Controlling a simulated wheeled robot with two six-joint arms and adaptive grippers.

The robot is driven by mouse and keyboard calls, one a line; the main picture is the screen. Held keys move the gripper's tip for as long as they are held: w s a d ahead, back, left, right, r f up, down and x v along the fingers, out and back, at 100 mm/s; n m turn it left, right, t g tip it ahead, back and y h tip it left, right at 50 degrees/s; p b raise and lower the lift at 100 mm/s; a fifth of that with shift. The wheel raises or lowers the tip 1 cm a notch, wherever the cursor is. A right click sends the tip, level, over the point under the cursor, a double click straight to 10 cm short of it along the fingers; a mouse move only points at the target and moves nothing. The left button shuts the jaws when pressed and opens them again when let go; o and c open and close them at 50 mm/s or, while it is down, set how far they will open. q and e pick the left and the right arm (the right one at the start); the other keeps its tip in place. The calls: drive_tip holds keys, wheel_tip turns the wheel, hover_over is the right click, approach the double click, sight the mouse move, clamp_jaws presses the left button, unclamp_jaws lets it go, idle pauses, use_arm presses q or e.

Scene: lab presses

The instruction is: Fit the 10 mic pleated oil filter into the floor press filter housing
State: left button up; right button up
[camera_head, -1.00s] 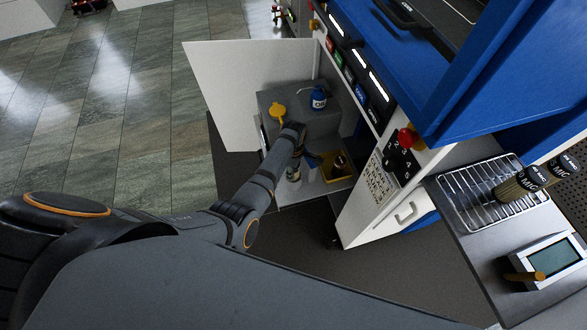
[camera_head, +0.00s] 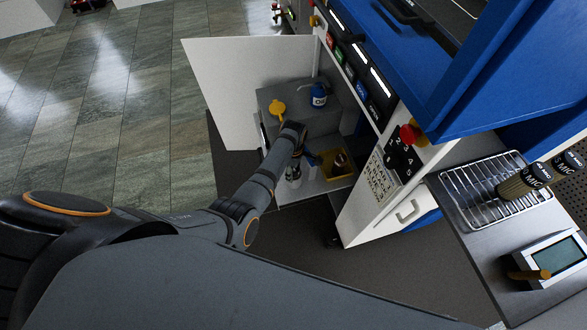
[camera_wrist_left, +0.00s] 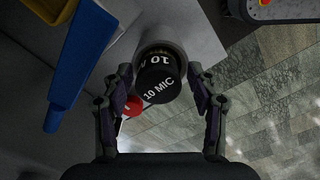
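The 10 mic filter shows in the left wrist view as a black cap (camera_wrist_left: 158,84) lettered "10 MIC", between the two fingers of my left gripper (camera_wrist_left: 160,78). The fingers are apart, with narrow gaps beside the cap. A pale round rim (camera_wrist_left: 161,46) shows behind the cap, apparently the housing; how deep the filter sits in it I cannot tell. In the head view, my left gripper (camera_head: 298,142) is inside the open press cabinet, above a shiny cylinder (camera_head: 293,172), and mostly hides the filter. My right gripper is not in view.
The white cabinet door (camera_head: 222,90) stands open at the left. A blue oil can (camera_head: 319,95) and yellow funnel (camera_head: 278,108) stand on the grey block. A yellow tray (camera_head: 338,176) is right of the gripper. More filters (camera_head: 522,182) lie over a wire rack (camera_head: 463,193).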

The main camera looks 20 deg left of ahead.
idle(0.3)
use_arm(q)
wheel_tip(320, 180, up, 12)
idle(0.3)
